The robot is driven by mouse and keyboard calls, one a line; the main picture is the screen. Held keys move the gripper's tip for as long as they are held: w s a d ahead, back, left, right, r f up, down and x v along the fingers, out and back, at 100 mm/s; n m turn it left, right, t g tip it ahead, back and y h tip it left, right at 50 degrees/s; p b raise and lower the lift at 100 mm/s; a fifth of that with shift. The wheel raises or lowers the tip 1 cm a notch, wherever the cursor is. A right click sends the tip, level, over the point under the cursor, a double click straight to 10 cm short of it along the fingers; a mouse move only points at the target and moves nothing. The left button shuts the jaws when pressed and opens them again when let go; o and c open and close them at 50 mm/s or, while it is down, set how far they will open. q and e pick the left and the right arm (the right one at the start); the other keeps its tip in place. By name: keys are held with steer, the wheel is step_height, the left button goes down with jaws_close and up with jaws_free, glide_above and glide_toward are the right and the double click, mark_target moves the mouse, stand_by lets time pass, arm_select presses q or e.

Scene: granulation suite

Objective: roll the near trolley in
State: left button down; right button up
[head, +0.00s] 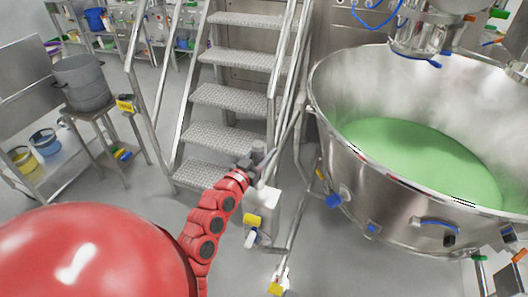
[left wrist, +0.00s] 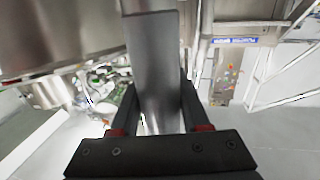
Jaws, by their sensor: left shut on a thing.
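The near trolley is a large steel bowl (head: 345,150) on a wheeled frame, filling the right of the head view. Green material (head: 425,155) lies inside it. My left gripper (head: 262,160) is at the left side of the trolley, shut on a steel bar that looks like its push handle. In the left wrist view the grey bar (left wrist: 152,60) runs up between the two dark fingers of the gripper (left wrist: 158,115). The fingers hide part of the bar. My right gripper is in neither view.
Steel stairs (head: 232,95) with handrails stand just behind my left gripper. A small table (head: 95,115) with a steel pot (head: 82,82) is at the left, beside a shelf with buckets (head: 45,141).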

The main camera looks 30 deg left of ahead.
arm_select(q)
steer(key=w+b, duration=0.2)
steer(key=shift+w+a+r, duration=0.1)
steer(key=shift+w+a, duration=0.2)
steer(key=c, duration=0.7)
jaws_free()
steer(key=o, duration=0.3)
steer(key=shift+w+a, duration=0.15)
